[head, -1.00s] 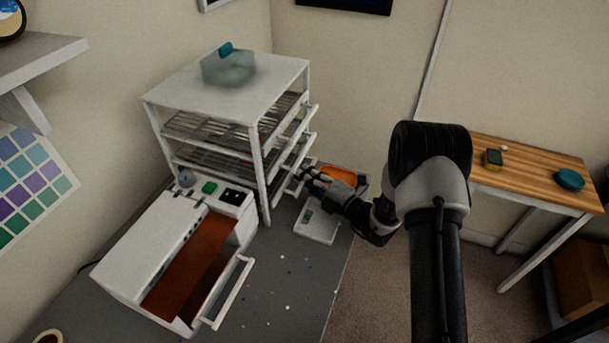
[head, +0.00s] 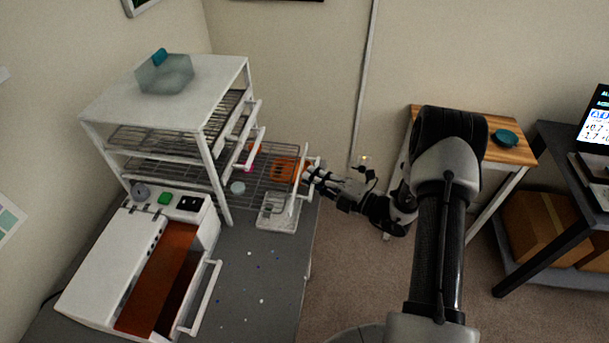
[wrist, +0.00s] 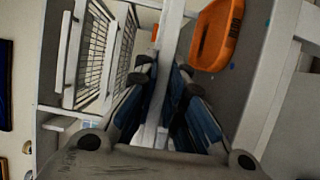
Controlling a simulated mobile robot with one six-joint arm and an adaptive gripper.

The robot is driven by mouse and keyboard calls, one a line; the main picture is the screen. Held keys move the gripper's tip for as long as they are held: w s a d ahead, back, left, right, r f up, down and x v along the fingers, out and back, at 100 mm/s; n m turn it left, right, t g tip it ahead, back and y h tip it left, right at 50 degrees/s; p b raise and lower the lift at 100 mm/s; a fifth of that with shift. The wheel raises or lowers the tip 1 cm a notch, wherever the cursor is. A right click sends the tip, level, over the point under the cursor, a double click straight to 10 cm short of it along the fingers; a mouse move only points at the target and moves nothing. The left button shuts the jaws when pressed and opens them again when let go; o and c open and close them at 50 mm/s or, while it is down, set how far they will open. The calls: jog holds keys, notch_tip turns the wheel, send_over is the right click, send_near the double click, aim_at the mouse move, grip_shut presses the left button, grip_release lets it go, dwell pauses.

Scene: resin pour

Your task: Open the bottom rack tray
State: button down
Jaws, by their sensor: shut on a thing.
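The white rack (head: 205,150) stands on the grey worktop, with wire trays stacked in it. Its bottom rack tray (head: 270,180) is slid well out to the right, its wire mesh stretching over the worktop. The tray's white front bar and handle (head: 299,198) stand at its outer end. My gripper (head: 309,172) is at this handle, past the worktop's right edge. In the wrist view, the fingers of my gripper (wrist: 157,105) are closed around a white bar. The fingers hide part of the handle.
The upper trays are in the rack. An orange tray (head: 286,169) and a white scale (head: 277,219) lie beneath the mesh. A white machine with an open front drawer (head: 203,295) stands at front left.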

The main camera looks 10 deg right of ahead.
dwell(0.3)
jog(key=c, duration=1.6)
grip_release()
jog(key=shift+c, duration=0.2)
jog(key=shift+d, duration=0.1)
jog(key=v, duration=1.2)
